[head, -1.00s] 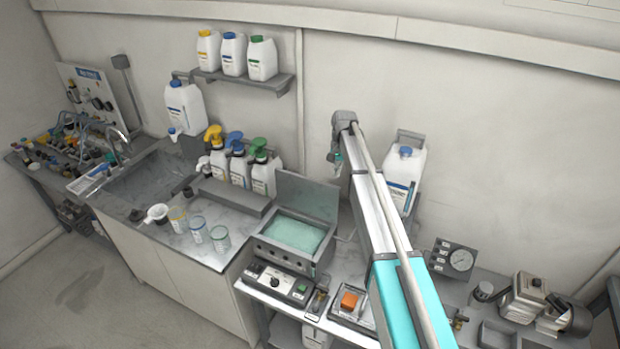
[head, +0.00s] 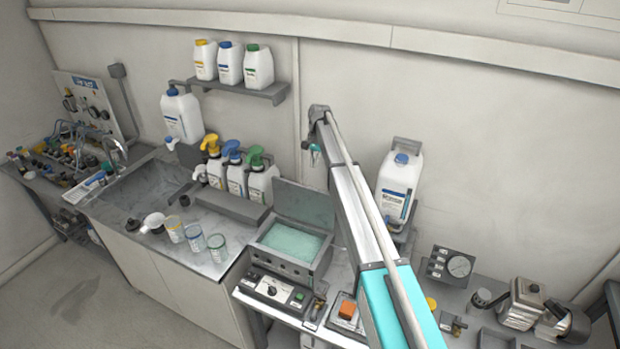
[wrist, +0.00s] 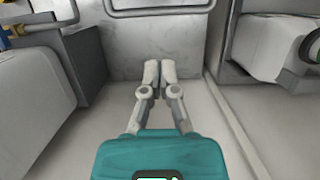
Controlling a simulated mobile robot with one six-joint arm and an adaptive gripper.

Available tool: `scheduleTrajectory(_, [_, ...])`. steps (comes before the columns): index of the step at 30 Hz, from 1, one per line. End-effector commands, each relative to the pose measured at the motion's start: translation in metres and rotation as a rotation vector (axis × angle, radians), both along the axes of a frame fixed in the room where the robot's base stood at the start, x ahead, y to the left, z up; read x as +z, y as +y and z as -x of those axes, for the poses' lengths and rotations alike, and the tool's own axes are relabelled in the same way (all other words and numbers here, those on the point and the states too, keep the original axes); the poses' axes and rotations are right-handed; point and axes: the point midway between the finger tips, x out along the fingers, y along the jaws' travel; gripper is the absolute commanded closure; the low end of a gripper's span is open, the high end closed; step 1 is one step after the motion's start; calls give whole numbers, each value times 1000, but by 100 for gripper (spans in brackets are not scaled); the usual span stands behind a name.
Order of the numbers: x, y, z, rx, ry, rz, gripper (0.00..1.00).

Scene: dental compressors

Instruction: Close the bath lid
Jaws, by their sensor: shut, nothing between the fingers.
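The bath is a grey box with teal liquid (head: 292,243) in it, at the middle of the head view, with knobs on its front. Its grey lid (head: 305,204) stands open, tilted up at the back edge. My gripper (head: 316,157) hangs from the arm's far end, above and behind the lid in the picture; its distance from the lid is hard to judge. In the wrist view my gripper (wrist: 160,72) is shut and empty, its fingertips together before a grey panel (wrist: 190,40). I cannot tell whether that panel is the lid.
Pump bottles (head: 237,180) stand left of the bath, and cups (head: 195,239) on the counter. A large white bottle (head: 398,183) stands right of my arm. A wall shelf (head: 235,90) holds several bottles. A control box (head: 272,290) sits before the bath.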

Motion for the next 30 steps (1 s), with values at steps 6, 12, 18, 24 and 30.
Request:
scheduleTrajectory(6, [-11,0,2,0,0,0,100])
scheduleTrajectory(12, [-26,1,6,0,0,0,100])
scheduleTrajectory(18, [-41,2,9,-1,0,0,100])
scheduleTrajectory(24, [-57,3,13,-1,0,0,100])
scheduleTrajectory(30, [-72,5,17,-1,0,0,100])
